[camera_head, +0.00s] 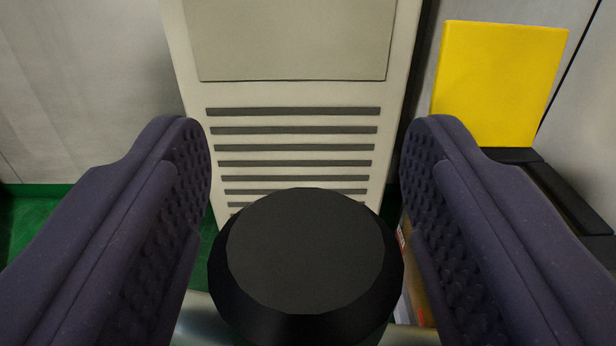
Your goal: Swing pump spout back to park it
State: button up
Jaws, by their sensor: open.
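A black round knob (305,250) with a flat top stands at the bottom middle, close to the camera. A pale, shiny rounded surface (200,318) shows low down on both sides of it. It may be part of the pump spout, but I cannot tell. My gripper (307,140) is open, with one dark ridged finger on each side of the knob. Gaps show between the knob and both fingers, and nothing is gripped. What lies under the knob is mostly hidden.
A beige cabinet (290,92) with dark vent slots stands straight ahead. A yellow panel (498,85) is at the right, above a dark frame (560,195). Grey walls (80,90) and green floor (35,225) show behind. Some boxes or papers (413,285) are partly hidden by the right finger.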

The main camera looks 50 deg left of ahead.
jog(key=p+v, duration=0.2)
jog(key=v, duration=0.5)
jog(key=shift+s+d, duration=0.2)
jog(key=shift+d, duration=0.1)
